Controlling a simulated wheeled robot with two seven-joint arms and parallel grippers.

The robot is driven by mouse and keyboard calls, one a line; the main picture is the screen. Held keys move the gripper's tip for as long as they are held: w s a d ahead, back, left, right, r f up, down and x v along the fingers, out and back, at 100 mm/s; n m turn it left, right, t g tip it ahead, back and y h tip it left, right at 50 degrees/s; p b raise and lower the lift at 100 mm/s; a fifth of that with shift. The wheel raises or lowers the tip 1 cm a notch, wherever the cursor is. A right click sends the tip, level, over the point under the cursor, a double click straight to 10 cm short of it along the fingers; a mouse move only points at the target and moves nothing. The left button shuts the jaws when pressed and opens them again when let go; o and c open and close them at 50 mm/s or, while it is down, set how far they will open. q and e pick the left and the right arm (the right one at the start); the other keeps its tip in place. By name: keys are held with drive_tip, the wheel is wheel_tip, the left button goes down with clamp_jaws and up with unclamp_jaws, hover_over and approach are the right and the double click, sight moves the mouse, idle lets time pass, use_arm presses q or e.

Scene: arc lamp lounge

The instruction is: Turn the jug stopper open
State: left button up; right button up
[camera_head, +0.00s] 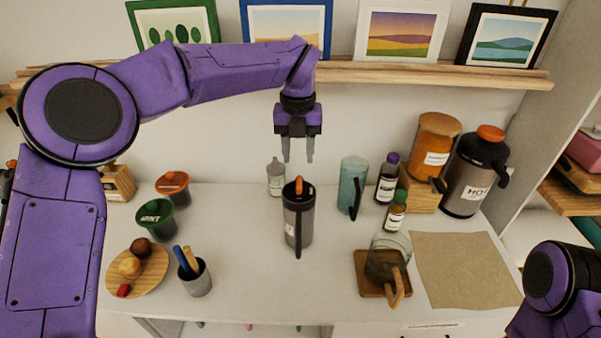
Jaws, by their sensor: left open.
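A grey jug (299,225) with a black lid and a side handle stands upright near the middle of the white counter. An orange stopper (298,186) sits on its lid. My left gripper (298,160) points down with its two fingers apart, a little above and behind the stopper in the picture, touching nothing. A bigger grey jug (470,180) marked "HOT", with a black top and an orange cap, stands at the back right. My right arm shows at the lower right, but its gripper is out of the picture.
A small grey bottle (276,177) stands behind the jug and a teal pitcher (352,187) to its right. A cup (197,280) with utensils is at left. The counter in front of the jug is clear.

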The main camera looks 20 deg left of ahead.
sight(299, 182)
use_arm(q)
drive_tip(key=f, duration=0.5)
drive_tip(key=f+p, duration=0.1)
drive_tip(key=f, duration=0.1)
drive_tip(key=shift+w+d+f, duration=0.1)
drive_tip(key=shift+w+f, duration=0.1)
drive_tip(key=shift+w, duration=0.1)
drive_tip(key=shift+s+f, duration=0.2)
drive_tip(key=shift+f, duration=0.3)
clamp_jaws()
